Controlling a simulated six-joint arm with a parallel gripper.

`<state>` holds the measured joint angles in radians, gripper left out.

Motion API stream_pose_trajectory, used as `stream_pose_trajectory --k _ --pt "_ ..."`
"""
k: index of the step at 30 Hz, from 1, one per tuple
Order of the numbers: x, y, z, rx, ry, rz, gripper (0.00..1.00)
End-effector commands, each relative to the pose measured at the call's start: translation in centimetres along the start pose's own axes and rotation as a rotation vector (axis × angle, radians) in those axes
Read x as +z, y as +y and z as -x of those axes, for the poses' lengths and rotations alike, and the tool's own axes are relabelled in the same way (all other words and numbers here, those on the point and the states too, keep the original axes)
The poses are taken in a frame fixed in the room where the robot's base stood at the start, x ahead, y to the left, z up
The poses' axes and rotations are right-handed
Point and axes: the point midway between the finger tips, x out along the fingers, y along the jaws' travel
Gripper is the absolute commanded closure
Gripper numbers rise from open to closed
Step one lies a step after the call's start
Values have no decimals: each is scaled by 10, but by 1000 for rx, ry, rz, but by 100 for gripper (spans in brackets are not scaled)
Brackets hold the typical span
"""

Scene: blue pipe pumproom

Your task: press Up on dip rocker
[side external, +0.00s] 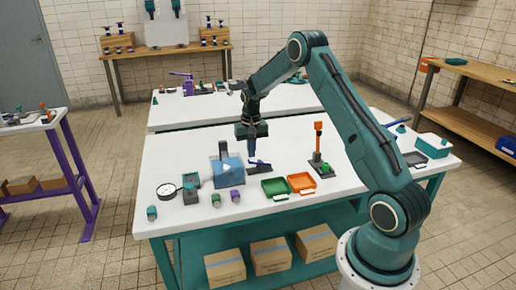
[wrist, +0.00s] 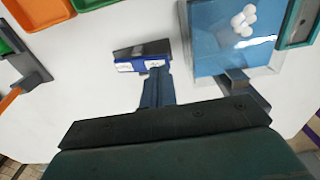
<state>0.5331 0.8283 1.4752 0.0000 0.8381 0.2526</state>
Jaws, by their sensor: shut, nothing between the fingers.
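The dip rocker is a small dark block with a blue side and white labels (wrist: 142,56). It lies on the white table, between the blue box and the trays. In the side view it is a small dark blue shape (side external: 262,164). My gripper (wrist: 154,72) is shut and empty, pointing down, with its tips at the rocker's near edge in the wrist view. In the side view my gripper (side external: 252,154) is just above or at the rocker's left end. I cannot tell whether the tips touch it. The label text is too small to read.
A green tray (side external: 275,187), an orange tray (side external: 301,182) and an orange-handled lever (side external: 318,140) stand to the right. Bare table lies behind.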

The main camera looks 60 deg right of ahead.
Motion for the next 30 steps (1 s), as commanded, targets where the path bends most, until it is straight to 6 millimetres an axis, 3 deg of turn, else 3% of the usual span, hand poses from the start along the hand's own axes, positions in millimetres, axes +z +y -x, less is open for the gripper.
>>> stream_pose_trajectory --k 30 --pt "0 0 -11 0 -1 0 100"
